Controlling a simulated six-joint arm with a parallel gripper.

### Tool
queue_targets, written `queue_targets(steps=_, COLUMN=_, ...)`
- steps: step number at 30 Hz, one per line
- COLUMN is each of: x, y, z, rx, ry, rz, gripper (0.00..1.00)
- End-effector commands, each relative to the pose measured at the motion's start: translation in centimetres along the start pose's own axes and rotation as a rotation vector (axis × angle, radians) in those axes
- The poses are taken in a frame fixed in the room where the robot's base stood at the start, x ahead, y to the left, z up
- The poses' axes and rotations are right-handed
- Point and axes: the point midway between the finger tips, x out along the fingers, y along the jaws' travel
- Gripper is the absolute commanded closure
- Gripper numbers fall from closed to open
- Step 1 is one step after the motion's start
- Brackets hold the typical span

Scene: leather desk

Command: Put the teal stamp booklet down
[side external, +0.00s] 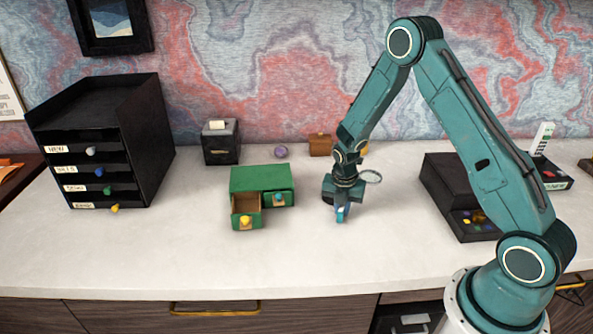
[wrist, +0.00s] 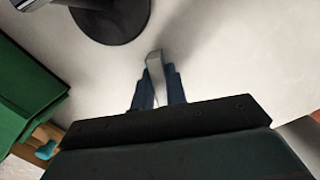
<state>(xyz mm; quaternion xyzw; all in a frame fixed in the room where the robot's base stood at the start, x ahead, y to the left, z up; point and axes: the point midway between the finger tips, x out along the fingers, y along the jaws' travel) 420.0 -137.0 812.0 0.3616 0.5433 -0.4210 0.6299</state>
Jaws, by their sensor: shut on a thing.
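My gripper (side external: 342,214) is low over the white desk top, just right of the small green drawer box, pointing down. It is shut on the teal stamp booklet (side external: 340,212), of which only a small pale and blue piece shows. In the wrist view, the booklet (wrist: 155,68) is a thin pale strip seen edge-on between the two dark blue fingertips (wrist: 157,85). Most of it is hidden by the fingers. I cannot tell whether its lower edge touches the desk.
The green drawer box (side external: 262,180) has its left drawer (side external: 246,219) pulled out; it also edges the wrist view (wrist: 25,90). A dark round base (wrist: 112,20) stands close ahead. A black drawer tower (side external: 105,140) is far left, a black case (side external: 455,190) right. The front desk is clear.

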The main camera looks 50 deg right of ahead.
Motion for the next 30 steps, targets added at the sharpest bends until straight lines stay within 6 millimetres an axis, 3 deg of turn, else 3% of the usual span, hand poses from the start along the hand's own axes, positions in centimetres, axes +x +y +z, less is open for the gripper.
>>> queue_targets(steps=15, x=0.71, y=0.01, z=-0.10, rx=0.000, ry=0.000, rz=0.000, gripper=1.00)
queue_targets(steps=16, x=0.66, y=0.02, z=-0.09, rx=0.000, ry=0.000, rz=0.001, gripper=0.80)
queue_targets(steps=18, x=0.65, y=0.02, z=-0.09, rx=0.000, ry=0.000, rz=0.001, gripper=0.67)
queue_targets(steps=30, x=0.50, y=0.01, z=-0.07, rx=0.000, ry=0.000, rz=0.000, gripper=0.64)
